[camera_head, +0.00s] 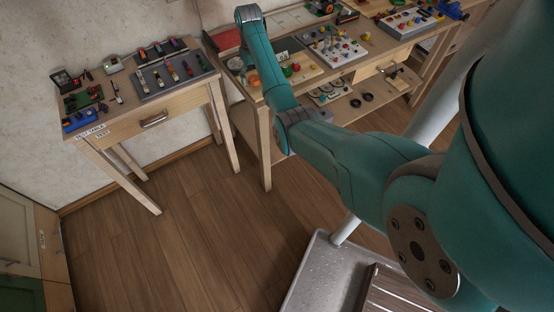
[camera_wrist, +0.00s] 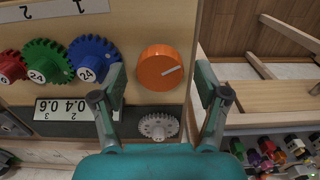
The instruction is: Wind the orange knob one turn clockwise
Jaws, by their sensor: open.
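The orange knob (camera_wrist: 161,68) is round, with a short white line running from near its centre to the right and slightly up in the wrist view. It sits on a light wooden panel. My gripper (camera_wrist: 159,78) is open, with one finger on either side of the knob in the picture. A gap shows between the knob and each finger, and nothing is held. How far the fingertips stand from the panel is hard to tell. In the head view my arm reaches over the middle bench (camera_head: 262,109), and my gripper cannot be made out there.
Left of the knob are a blue gear (camera_wrist: 92,62), a green gear (camera_wrist: 45,62) and a red gear (camera_wrist: 10,67). A label (camera_wrist: 78,109) and a pale gear (camera_wrist: 158,125) lie below. A second table (camera_head: 150,120) with small items stands at left. Open floor (camera_head: 200,230) lies before the tables.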

